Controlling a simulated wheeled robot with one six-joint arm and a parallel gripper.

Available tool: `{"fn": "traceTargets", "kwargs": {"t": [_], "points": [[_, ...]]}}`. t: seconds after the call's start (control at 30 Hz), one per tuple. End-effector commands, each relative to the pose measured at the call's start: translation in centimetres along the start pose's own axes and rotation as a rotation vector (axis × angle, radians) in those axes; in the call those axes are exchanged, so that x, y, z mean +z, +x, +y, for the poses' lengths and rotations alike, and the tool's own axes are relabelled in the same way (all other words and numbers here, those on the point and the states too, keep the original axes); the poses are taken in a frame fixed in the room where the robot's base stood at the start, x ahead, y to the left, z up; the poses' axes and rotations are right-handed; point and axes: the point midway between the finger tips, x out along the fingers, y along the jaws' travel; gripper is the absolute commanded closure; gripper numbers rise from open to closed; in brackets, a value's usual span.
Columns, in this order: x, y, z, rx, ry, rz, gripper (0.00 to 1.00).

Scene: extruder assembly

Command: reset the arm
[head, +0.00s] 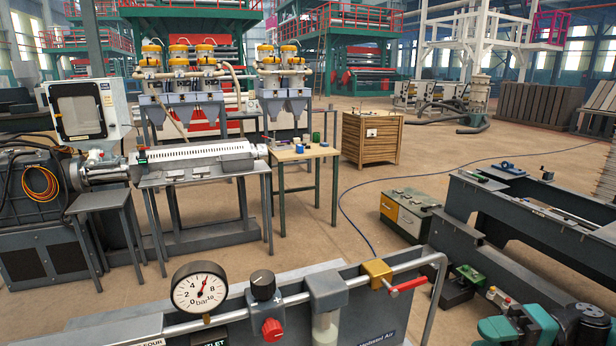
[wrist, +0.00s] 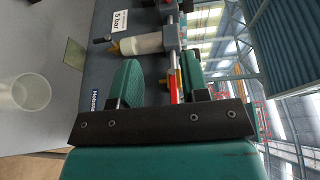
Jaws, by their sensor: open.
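My gripper (wrist: 158,82) shows in the wrist view with its two green fingers spread apart on a dark crossbar. Nothing is held between them. A red valve lever (wrist: 174,86) lies close beside the right finger; I cannot tell whether they touch. The same red lever (head: 408,286) sits on a brass valve (head: 377,271) at the front of the head view. Green and dark parts of my arm show at the lower right of the head view; the fingertips are not clear there.
A grey air panel (head: 262,294) carries a pressure gauge (head: 200,288), a red knob (head: 272,329) and a clear bowl (head: 325,330). In the wrist view, a clear cup (wrist: 30,92) stands on a grey surface. A dark frame (head: 530,225) stands at right. Open floor lies beyond the panel.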

Motion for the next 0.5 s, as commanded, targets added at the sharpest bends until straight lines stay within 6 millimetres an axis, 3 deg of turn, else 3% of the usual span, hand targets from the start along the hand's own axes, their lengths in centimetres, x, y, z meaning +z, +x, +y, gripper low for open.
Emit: {"fn": "traceTargets", "kwargs": {"t": [0.5], "points": [[0.5, 6.1, -2.8, 0.314, -0.034, -0.232, 0.58]]}}
